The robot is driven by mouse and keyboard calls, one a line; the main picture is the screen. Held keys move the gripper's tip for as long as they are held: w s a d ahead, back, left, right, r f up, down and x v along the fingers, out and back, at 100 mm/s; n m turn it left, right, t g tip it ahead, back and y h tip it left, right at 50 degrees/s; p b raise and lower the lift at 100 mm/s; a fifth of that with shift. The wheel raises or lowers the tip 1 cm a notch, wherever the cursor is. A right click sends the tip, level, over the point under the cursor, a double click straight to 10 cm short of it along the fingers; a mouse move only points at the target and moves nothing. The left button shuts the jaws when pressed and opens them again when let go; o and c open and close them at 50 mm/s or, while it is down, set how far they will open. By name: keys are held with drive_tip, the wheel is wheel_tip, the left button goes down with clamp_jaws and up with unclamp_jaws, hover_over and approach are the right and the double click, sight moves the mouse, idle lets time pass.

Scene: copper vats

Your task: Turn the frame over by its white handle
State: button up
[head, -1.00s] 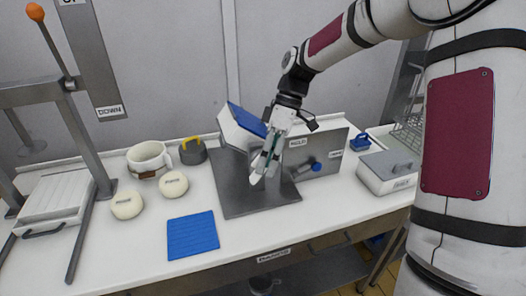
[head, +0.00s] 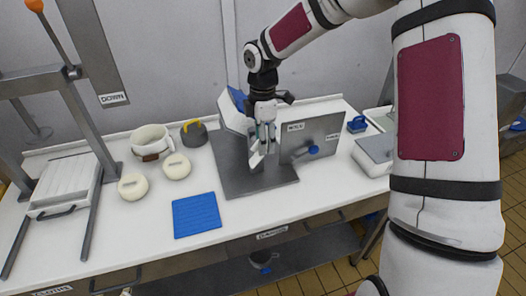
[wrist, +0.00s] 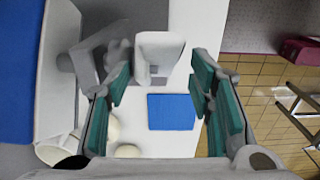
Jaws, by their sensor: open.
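The frame (head: 233,118) stands tilted on a grey metal base plate (head: 240,187), its white side facing me and a blue panel on top. Its white handle (head: 256,160) sticks out at the front, just below my gripper (head: 264,137). In the wrist view the white handle (wrist: 158,45) lies ahead, between the lines of the two green-padded fingers of my gripper (wrist: 160,78). The fingers are apart, and I see no contact with the handle. The blue panel (wrist: 16,70) fills the left edge there. My gripper and wrist hide part of the frame in the head view.
A grey upright panel (head: 325,129) with a blue knob (head: 313,150) stands right of my gripper. The front counter is mostly clear.

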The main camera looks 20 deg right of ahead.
drive_tip(key=shift+f, duration=2.45)
clamp_jaws()
